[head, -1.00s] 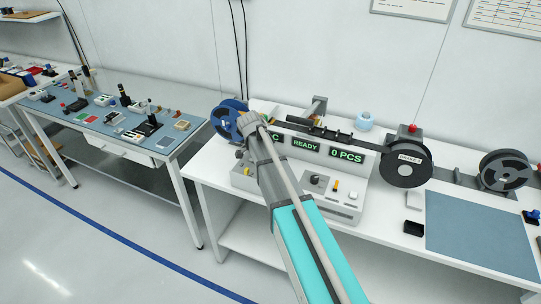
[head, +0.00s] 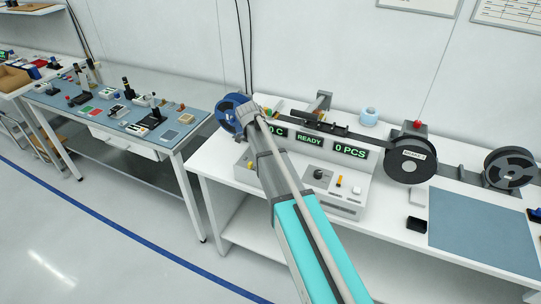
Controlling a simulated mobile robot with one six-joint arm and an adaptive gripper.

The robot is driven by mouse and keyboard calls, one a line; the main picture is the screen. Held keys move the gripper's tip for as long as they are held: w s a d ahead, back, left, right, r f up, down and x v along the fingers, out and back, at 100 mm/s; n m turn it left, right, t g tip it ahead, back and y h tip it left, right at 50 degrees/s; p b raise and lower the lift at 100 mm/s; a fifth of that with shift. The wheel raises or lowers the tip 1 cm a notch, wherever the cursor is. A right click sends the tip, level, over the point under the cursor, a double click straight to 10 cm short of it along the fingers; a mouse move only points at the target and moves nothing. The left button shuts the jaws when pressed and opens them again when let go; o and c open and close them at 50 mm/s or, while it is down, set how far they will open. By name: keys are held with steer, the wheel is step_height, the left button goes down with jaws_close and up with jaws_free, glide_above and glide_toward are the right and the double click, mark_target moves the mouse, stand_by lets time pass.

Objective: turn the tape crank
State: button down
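The test handler (head: 352,186) is a light grey machine on the white bench, with green displays reading "READY" and "0 PCS". A blue tape reel (head: 227,108) is at its left end. A dark reel with a white label (head: 411,160) stands at its right, with dark tape running along the top. I cannot make out the tape crank; it may be hidden by my arm. My arm reaches up from the bottom, and its grey end (head: 247,115) overlaps the blue reel's right side in the picture. I cannot see the fingertips or tell whether they touch anything.
A grey open reel (head: 510,168) stands far right. A blue-grey mat (head: 482,232) and a small black box (head: 416,224) lie on the right bench. A black knob (head: 319,174) is on the front panel. A second bench (head: 186,146) with many small parts stands left.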

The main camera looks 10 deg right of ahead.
steer(key=shift+s, duration=0.15)
steer(key=shift+c, duration=2.4)
jaws_free()
steer(key=shift+d+n, duration=0.15)
steer(key=shift+n, duration=0.15)
